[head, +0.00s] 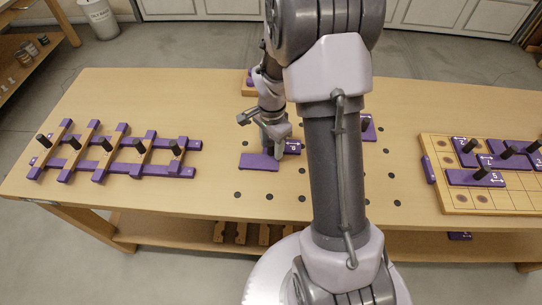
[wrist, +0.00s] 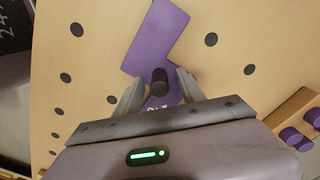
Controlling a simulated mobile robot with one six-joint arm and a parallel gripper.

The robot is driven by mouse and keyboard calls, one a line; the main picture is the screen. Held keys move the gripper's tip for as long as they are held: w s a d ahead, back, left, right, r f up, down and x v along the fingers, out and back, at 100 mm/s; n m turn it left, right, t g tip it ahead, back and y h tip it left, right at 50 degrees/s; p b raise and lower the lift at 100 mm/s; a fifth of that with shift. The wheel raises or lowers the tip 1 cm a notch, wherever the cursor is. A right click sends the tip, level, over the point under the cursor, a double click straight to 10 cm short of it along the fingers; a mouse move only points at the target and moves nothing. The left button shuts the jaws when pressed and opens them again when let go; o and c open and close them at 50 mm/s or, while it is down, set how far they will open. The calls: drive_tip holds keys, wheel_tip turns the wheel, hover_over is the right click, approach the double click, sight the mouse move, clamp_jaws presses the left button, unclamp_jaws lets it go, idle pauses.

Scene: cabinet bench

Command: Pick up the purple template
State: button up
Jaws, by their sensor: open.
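A flat purple template (head: 259,162) lies on the bench below my gripper. In the wrist view this purple template (wrist: 157,38) has a stepped outline, white lettering and an upright black knob (wrist: 159,82). My gripper (wrist: 158,84) is open, with one finger on each side of the knob and a small gap showing.
A purple lattice with black knobs (head: 110,152) lies at the left. A wooden tray (head: 459,202) at the right holds several purple templates (head: 475,177). Another purple piece (head: 369,130) is partly behind my arm. A wooden block (wrist: 291,112) with purple parts stands nearby. Dark holes dot the bench top (head: 215,205).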

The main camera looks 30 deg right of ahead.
drive_tip(key=shift+r, duration=0.15)
clamp_jaws()
